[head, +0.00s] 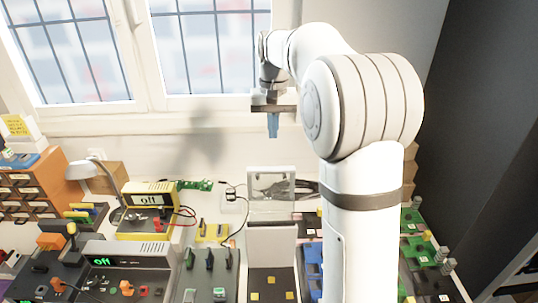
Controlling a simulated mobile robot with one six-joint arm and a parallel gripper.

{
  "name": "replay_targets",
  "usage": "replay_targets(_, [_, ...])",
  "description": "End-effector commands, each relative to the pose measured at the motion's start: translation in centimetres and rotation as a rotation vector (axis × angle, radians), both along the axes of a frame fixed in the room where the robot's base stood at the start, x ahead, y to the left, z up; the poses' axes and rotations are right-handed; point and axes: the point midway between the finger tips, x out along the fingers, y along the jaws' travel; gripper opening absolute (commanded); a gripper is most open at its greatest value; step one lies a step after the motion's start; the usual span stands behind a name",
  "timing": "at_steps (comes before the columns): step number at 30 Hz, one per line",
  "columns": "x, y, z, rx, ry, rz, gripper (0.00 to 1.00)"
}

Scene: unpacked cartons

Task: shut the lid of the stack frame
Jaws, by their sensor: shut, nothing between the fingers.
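My gripper (272,134) hangs high above the back of the bench, in front of the wall below the window. Its blue fingers point down, are shut together and hold nothing. Below it, apart from it, a white-framed clear panel (270,170) stands upright. I take it to be the raised lid of the stack frame. In front of it is a white upright plate (272,238) with a dark base (272,281) bearing yellow squares, which may be the stack frame's body. I cannot tell how panel and body join. My arm covers the area to their right.
A grey console (120,262) is at front left. Green boards (425,250) lie at the right. Blue bins (312,257) sit beside the dark base. The bench is crowded.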

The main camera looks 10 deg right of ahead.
Motion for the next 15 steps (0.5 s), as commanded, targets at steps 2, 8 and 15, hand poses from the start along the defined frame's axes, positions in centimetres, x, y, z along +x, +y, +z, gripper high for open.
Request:
replay_targets(2, [0.7, -0.1, 0.0, 0.000, 0.006, -0.005, 0.00])
replay_targets(8, [1.0, -0.1, -1.6, 0.001, 0.013, -0.008, 0.00])
replay_targets(15, [0.9, -0.1, -6.3, 0.001, 0.013, -0.008, 0.00])
